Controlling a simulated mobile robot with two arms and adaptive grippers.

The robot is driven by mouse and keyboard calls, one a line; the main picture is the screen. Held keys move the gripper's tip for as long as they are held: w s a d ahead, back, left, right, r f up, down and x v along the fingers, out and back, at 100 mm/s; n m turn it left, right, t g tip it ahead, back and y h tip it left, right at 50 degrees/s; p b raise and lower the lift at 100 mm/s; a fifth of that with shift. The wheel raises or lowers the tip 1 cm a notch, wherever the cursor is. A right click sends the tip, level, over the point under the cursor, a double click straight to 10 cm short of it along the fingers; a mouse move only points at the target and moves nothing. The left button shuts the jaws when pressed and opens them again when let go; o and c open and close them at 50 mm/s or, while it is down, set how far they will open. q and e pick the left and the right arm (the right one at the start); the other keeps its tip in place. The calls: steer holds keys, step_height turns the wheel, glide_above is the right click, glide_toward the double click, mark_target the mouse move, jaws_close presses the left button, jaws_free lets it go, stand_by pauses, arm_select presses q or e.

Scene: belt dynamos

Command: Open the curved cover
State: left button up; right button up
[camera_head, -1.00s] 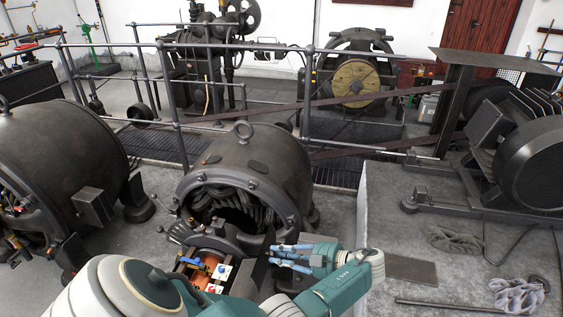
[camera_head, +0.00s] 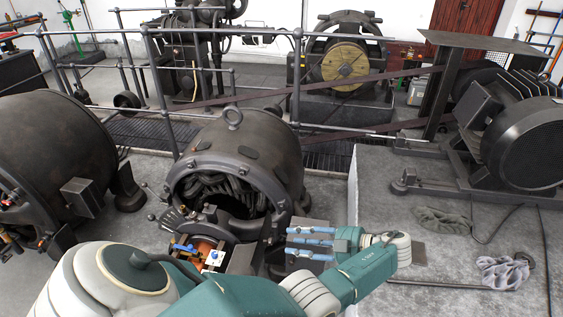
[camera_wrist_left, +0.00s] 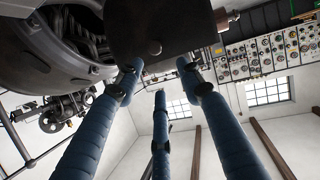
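The middle dynamo (camera_head: 245,140) has an open front with coils inside. A small open compartment (camera_head: 203,250) with copper-coloured and blue parts sits at its foot. A dark plate (camera_head: 308,224), possibly the curved cover, shows just behind my left fingers; I cannot be sure. My left gripper (camera_head: 288,243) has its blue fingers spread, pointing left at the dynamo's lower right side. In the left wrist view a dark plate (camera_wrist_left: 160,28) with a rounded knob stands at the fingertips (camera_wrist_left: 157,76). I cannot tell if they touch it. My right gripper is out of view.
A second dynamo (camera_head: 50,150) stands at the left. A grey raised block (camera_head: 385,180) is on the right, with rags (camera_head: 503,271) and a rod (camera_head: 450,285) on it. Railings (camera_head: 220,32) and belts run behind. A finned machine (camera_head: 530,140) is at the far right.

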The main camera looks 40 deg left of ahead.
arm_select(q)
steer(key=shift+v, duration=1.6)
steer(key=shift+w, duration=0.1)
